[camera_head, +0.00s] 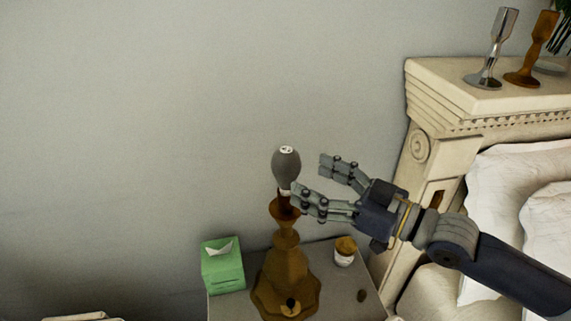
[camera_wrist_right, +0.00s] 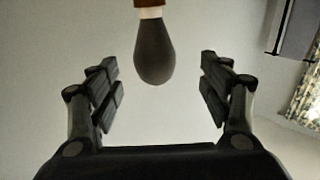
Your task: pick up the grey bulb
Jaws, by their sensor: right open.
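The grey bulb (camera_head: 286,167) stands upright on top of a brown lamp base (camera_head: 286,270) on the nightstand. In the right wrist view the bulb (camera_wrist_right: 155,52) hangs in from the top, between the two fingers but beyond their tips. My right gripper (camera_head: 308,172) is open and empty, just right of the bulb, with its fingers pointing left toward it. One finger overlaps the area by the bulb's neck in the head view; I cannot tell whether it touches. The right gripper (camera_wrist_right: 160,85) also shows open in the wrist view. My left gripper is not in view.
A green tissue box (camera_head: 222,268) and a small jar (camera_head: 345,252) stand on the nightstand (camera_head: 338,302) either side of the lamp base. A carved headboard (camera_head: 425,95) with candlesticks (camera_head: 492,50) and white pillows (camera_head: 510,180) is at right. The wall side left of the bulb is free.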

